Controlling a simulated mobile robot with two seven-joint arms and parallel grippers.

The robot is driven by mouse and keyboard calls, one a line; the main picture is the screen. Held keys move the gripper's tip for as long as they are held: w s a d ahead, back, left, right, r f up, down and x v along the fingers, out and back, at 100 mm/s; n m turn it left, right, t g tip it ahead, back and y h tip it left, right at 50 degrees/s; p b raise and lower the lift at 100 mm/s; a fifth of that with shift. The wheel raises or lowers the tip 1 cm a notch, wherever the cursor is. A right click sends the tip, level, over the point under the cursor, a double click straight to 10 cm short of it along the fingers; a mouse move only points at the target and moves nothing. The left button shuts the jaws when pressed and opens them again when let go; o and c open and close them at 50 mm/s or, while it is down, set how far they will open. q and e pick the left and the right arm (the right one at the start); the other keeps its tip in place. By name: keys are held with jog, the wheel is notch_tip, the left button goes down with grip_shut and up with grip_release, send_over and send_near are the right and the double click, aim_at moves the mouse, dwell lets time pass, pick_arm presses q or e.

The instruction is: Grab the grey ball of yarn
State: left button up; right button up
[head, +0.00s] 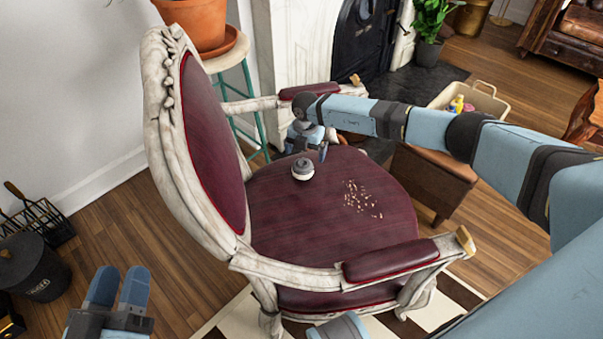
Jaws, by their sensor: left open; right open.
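A small round thing (303,170), dark grey on top and pale below, rests on the dark red seat of the chair (330,215). It may be the grey ball of yarn, but it is too small for me to see any strands. My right gripper (308,151), on the arm from the right, is open just behind and above it, pointing down at the seat. I cannot tell whether they touch.
Pale crumbs (362,199) lie on the seat. The chair's armrests (395,260) and tall back (212,140) border it. Wood floor is bare between bucket and chair.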

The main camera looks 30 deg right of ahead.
aim_at(303, 164)
notch_tip(303, 164, down, 3)
jog(key=shift+f+b, duration=0.15)
jog(key=shift+b, duration=0.25)
jog(key=f+b, duration=0.1)
jog(key=f, duration=0.2)
jog(key=f+b, duration=0.1)
jog(key=shift+w+a+f+b, duration=0.15)
jog(key=shift+w+a+b, duration=0.1)
jog(key=shift+a+b, duration=0.15)
jog(key=shift+f, duration=0.5)
pick_arm(q)
notch_tip(303, 164, down, 6)
jog(key=g, duration=0.2)
jog(key=shift+d+f+m+g, duration=0.2)
jog(key=shift+m+g, duration=0.1)
jog(key=shift+g, duration=0.1)
jog(key=shift+w, duration=0.1)
pick_arm(e)
jog(key=c, duration=1)
pick_arm(q)
jog(key=shift+r, duration=0.1)
pick_arm(e)
jog(key=shift+r, duration=0.15)
jog(key=shift+c, duration=0.2)
